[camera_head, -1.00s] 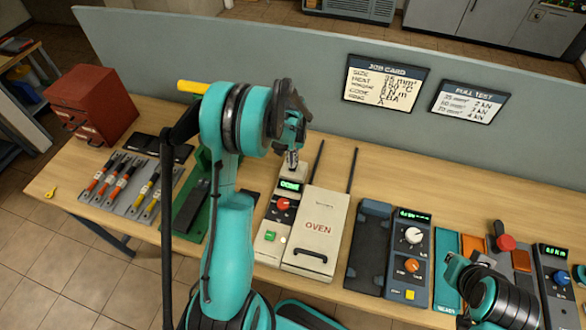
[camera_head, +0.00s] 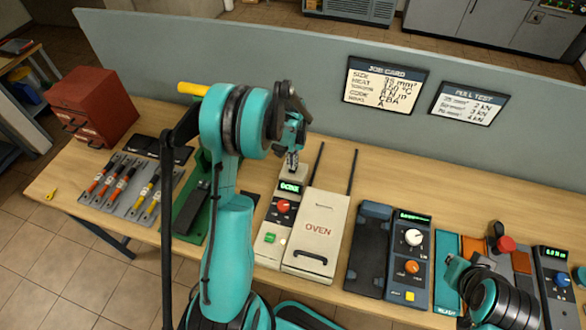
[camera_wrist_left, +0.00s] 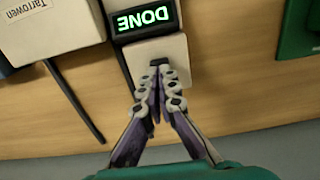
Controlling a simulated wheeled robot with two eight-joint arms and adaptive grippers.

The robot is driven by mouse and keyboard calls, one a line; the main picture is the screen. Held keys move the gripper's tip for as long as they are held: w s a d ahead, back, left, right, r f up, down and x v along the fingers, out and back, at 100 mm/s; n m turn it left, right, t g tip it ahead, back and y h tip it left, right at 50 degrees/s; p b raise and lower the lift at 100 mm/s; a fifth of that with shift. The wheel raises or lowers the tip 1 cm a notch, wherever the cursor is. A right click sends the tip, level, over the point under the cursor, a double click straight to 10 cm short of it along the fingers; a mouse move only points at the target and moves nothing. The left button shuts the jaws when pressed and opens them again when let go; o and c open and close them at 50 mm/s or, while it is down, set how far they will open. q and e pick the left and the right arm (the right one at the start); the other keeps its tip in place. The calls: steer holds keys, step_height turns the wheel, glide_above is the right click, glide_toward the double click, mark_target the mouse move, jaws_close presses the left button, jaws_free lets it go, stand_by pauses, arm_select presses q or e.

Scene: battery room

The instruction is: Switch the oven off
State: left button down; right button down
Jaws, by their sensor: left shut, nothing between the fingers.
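The oven (camera_head: 318,232) is a cream box with a dark front handle on the bench. Its control strip (camera_head: 268,246) stands at its left, with a red knob (camera_head: 283,206), a green button (camera_head: 270,238) and a lit green display (camera_head: 290,187). In the left wrist view the display (camera_wrist_left: 144,20) reads DONE. My left gripper (camera_head: 293,163) is shut and empty at the strip's far end. In the left wrist view its fingertips (camera_wrist_left: 159,68) meet at a small dark part on the pale block behind the display; contact is unclear. My right gripper is not visible.
Two dark rods rise behind the oven. A blue unit with knobs (camera_head: 410,258) stands to its right. A tray with coloured-handled tools (camera_head: 128,192) and a red cabinet (camera_head: 95,106) are left. A grey partition (camera_head: 250,70) runs along the back.

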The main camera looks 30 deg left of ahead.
mark_target(294, 171)
arm_select(q)
steer(key=shift+f+b, duration=0.95)
steer(key=shift+f, duration=0.15)
stand_by(0.6)
steer(key=shift+r, duration=0.1)
steer(key=shift+r+p, duration=2)
steer(key=shift+r, duration=1.45)
steer(key=s+d+r+m+t+b, duration=0.1)
steer(key=s+d+r+t+b, duration=0.2)
steer(key=s+d+r+b, duration=0.45)
steer(key=s+d+f+t+b, duration=0.2)
steer(key=s+d+f+b, duration=0.1)
steer(key=s+d+b, duration=0.1)
steer(key=s+d+f+m+t+b, duration=0.1)
steer(key=s+d+f+t+b, duration=0.1)
steer(key=s, duration=0.5)
steer(key=shift+s+d+f+m+b, duration=0.3)
steer(key=shift+d+f+b, duration=0.15)
steer(key=shift+d+b, duration=0.5)
